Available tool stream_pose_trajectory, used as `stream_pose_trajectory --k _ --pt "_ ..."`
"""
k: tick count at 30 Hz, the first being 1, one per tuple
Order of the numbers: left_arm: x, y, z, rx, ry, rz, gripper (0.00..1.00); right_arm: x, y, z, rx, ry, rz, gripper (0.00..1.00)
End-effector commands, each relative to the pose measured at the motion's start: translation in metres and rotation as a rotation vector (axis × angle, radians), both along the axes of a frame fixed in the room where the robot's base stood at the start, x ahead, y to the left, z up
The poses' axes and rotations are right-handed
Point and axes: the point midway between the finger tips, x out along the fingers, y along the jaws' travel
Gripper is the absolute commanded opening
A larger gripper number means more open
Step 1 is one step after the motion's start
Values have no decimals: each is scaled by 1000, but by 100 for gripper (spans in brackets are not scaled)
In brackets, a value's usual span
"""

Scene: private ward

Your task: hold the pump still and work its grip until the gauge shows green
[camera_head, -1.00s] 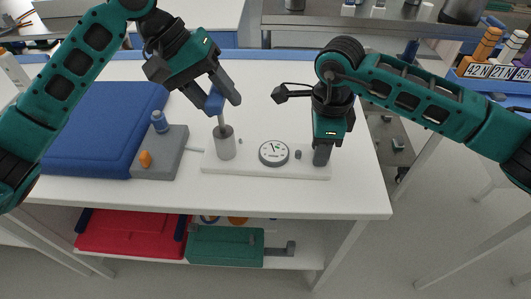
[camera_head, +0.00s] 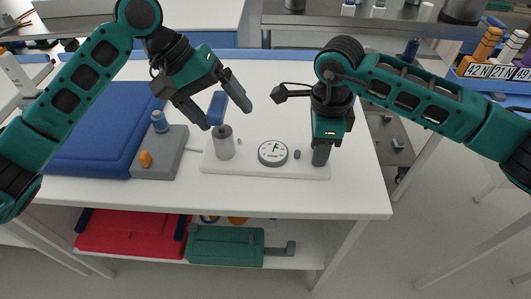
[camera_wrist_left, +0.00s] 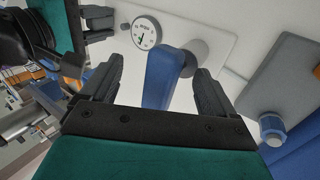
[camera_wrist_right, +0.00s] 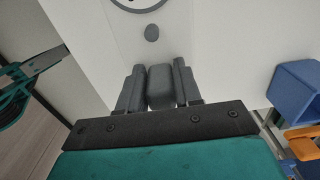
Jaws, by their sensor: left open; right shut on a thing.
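The pump has a white base plate (camera_head: 240,170), a grey cylinder (camera_head: 225,149), a round white gauge (camera_head: 272,153) and a blue grip (camera_head: 217,107) low above the cylinder. My left gripper (camera_head: 225,116) is open, its fingers spread on either side of the grip; the left wrist view shows the grip (camera_wrist_left: 164,82) between them with gaps. My right gripper (camera_head: 322,148) is shut on the dark grey block (camera_wrist_right: 160,86) at the base's right end. The gauge (camera_wrist_left: 146,33) has a dark needle; I cannot make out a green zone.
A grey box (camera_head: 160,165) with a blue knob (camera_head: 159,121) and an orange knob (camera_head: 145,158) stands left of the pump, beside a blue pad (camera_head: 80,140). The white table (camera_head: 352,190) is clear at the right. A shelf below holds red and green cases.

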Motion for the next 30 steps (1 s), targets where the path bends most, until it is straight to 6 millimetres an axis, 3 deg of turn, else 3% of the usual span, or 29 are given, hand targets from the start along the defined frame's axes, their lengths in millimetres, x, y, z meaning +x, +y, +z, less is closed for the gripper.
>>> stream_pose_trajectory --k 3,17,30 --pt "0 1 0 1 0 1 100 1 0 1 0 -1 -1 0" --pt "1 3 3 2 -2 3 100 1 -1 1 -1 -2 -3 0" --pt "2 34 57 3 -2 5 100 1 -1 0 -2 -1 -3 0"
